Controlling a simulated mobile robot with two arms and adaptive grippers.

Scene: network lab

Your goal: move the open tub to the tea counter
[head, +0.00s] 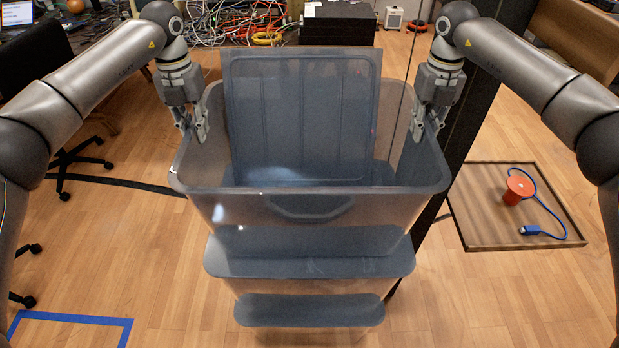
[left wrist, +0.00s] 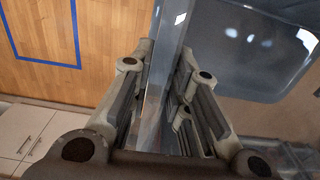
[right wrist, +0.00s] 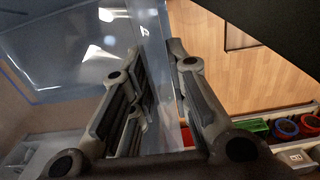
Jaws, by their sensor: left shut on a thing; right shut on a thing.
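The open tub (head: 310,205) is a grey-blue, see-through plastic tub in the middle of the head view. A ribbed flat panel, perhaps its lid (head: 300,115), stands upright at or in its far part. My left gripper (head: 200,138) is shut on the tub's left rim, with the wall between its fingers in the left wrist view (left wrist: 165,85). My right gripper (head: 418,138) is shut on the right rim, which also runs between its fingers in the right wrist view (right wrist: 158,80). The tea counter cannot be made out.
More tub-like tiers (head: 310,262) show below the tub; whether they touch it is unclear. A shallow wooden tray (head: 480,225) with a red spool (head: 519,188) and blue cable lies on the right. Tangled cables (head: 240,25) and a black box (head: 340,25) are behind. Blue tape (head: 75,318) marks the left floor.

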